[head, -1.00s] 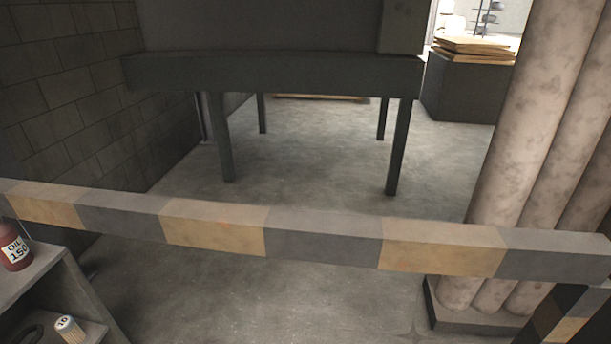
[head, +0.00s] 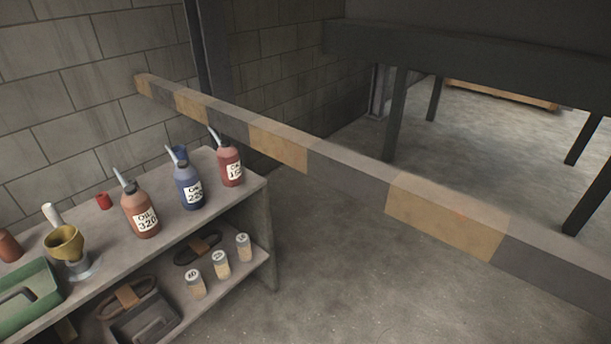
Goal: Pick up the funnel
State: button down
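A mustard-yellow funnel (head: 64,243) is on top of the shelf unit at the lower left of the head view. It sits wide end up on a small grey or clear base (head: 77,270). A pale handle-like piece (head: 52,215) rises behind its rim; I cannot tell whether it belongs to the funnel. My gripper is not in view.
The shelf unit (head: 225,203) bears oil bottles (head: 141,215) (head: 189,185) (head: 229,164), a red cap (head: 104,201) and a green tray (head: 25,298). Small jars (head: 221,265) stand on its lower shelf. A striped barrier (head: 345,170) crosses the view. Floor (head: 330,265) before it is clear.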

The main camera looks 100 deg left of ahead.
aim_at(66, 242)
jog(key=u, duration=2.8)
jog(key=k, duration=0.35)
jog(key=u, duration=1.15)
jog(key=i, duration=1.45)
jog(key=u, duration=1.15)
